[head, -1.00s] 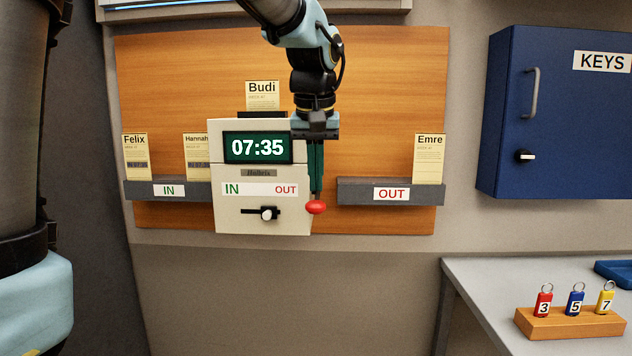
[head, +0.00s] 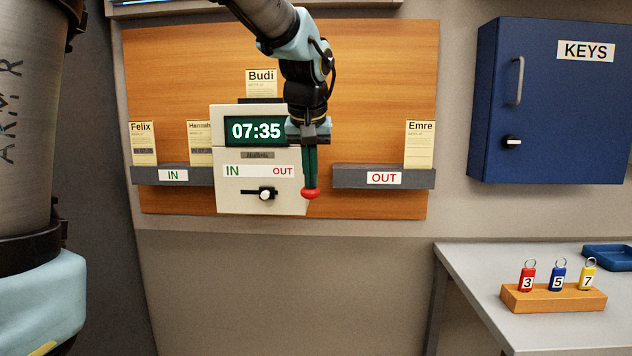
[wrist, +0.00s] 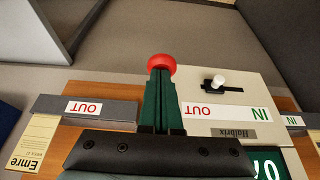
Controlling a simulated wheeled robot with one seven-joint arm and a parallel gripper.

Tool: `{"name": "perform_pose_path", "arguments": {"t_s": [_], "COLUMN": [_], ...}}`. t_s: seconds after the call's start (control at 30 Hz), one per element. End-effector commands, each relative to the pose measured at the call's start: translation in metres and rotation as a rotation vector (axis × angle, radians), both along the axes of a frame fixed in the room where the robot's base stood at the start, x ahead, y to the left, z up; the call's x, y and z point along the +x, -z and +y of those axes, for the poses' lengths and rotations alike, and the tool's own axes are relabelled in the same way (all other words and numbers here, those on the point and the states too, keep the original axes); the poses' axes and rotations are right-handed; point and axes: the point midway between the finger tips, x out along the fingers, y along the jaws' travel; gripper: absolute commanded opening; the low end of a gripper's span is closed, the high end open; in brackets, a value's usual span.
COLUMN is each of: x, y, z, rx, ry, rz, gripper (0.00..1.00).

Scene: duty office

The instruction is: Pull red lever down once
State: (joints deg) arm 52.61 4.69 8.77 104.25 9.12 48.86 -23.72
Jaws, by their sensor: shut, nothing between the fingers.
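The red lever knob (head: 310,193) is at the right side of the cream time clock (head: 228,203), near its lower right corner. My gripper (head: 310,184) points down with its dark green fingers shut and empty. Its fingertips are right at the top of the red knob in the head view. In the wrist view the red knob (wrist: 161,64) shows just beyond the fingertips (wrist: 161,76); whether they touch it I cannot tell. The lever's arm is hidden behind the fingers. The clock shows 07:35, and its small IN/OUT slider (head: 265,194) has a white knob.
A grey OUT rack (head: 340,176) with the Emre card (head: 420,145) is to the right of the clock. A grey IN rack (head: 145,176) is to the left. A blue key cabinet (head: 550,110) and a grey table (head: 480,285) stand farther right.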

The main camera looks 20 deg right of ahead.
Motion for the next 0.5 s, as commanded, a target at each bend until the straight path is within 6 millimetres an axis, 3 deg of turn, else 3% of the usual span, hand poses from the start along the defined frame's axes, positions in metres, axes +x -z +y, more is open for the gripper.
{"name": "perform_pose_path", "arguments": {"t_s": [0.43, 0.5], "x": [0.003, 0.003], "y": [0.042, 0.035], "z": [0.002, 0.001], "rx": [-0.045, -0.046], "ry": [-0.001, 0.0], "rz": [-0.098, -0.098], "gripper": [0.0, 0.0]}}
